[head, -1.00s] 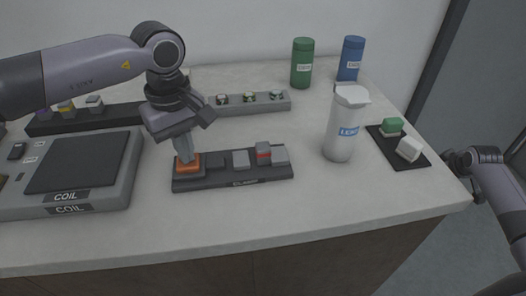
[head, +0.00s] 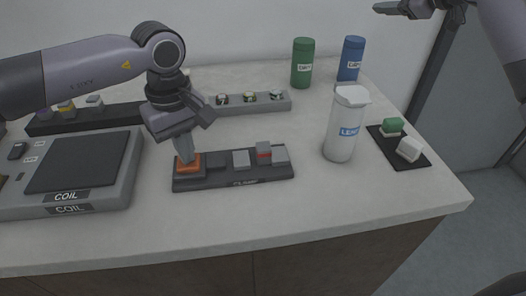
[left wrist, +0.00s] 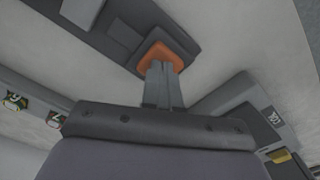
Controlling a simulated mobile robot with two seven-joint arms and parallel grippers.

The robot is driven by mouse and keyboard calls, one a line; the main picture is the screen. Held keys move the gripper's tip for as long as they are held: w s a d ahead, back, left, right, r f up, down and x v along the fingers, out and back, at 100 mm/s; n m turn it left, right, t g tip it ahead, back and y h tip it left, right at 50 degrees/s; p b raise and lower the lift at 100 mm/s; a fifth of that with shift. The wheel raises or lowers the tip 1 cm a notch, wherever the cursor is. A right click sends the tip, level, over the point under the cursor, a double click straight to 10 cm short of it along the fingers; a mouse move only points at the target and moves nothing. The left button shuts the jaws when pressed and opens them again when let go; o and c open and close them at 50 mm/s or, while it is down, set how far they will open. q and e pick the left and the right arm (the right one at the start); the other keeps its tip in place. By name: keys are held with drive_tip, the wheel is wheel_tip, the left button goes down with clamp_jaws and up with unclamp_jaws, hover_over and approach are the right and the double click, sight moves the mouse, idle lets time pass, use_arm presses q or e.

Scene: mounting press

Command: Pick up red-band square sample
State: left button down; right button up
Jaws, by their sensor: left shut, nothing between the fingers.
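The red-band square sample (head: 263,153) is a small grey block with a red band. It stands on the dark clamp base (head: 240,182), between two plain grey blocks in the head view. My left gripper (head: 186,158) is shut and empty. Its fingertips point down at the orange pad (head: 187,167) at the left end of the base and seem to touch it. The left wrist view shows the closed fingers (left wrist: 163,88) against the orange pad (left wrist: 161,55); the red band does not show there. My right gripper (head: 388,8) is high at the top right, away from the counter.
The coil unit (head: 70,165) stands left of the base. A dark rack and a grey strip (head: 275,101) lie behind. A white bottle (head: 345,125), green bottle (head: 302,63) and blue bottle (head: 350,59) stand right. A black mat (head: 412,160) carries two blocks. The front counter is clear.

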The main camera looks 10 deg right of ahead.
drive_tip(key=s+a+f+n+g+y, duration=0.1)
drive_tip(key=a+f+g, duration=0.1)
drive_tip(key=a, duration=0.4)
drive_tip(key=s+a+f+g+y, duration=0.1)
drive_tip(key=a+g, duration=0.1)
drive_tip(key=a, duration=0.4)
drive_tip(key=n+g+h, duration=0.3)
drive_tip(key=g+h, duration=0.2)
drive_tip(key=g, duration=0.5)
approach(264, 146)
wheel_tip(264, 146, down, 4)
drive_tip(key=shift+d+f, duration=0.1)
drive_tip(key=shift+d, duration=0.05)
drive_tip(key=shift+a+f, duration=0.2)
drive_tip(key=shift+f, duration=0.85)
drive_tip(key=shift+a+f, duration=0.25)
drive_tip(key=shift+f, duration=0.8)
drive_tip(key=shift+a+f, duration=0.2)
drive_tip(key=shift+f, duration=0.8)
clamp_jaws()
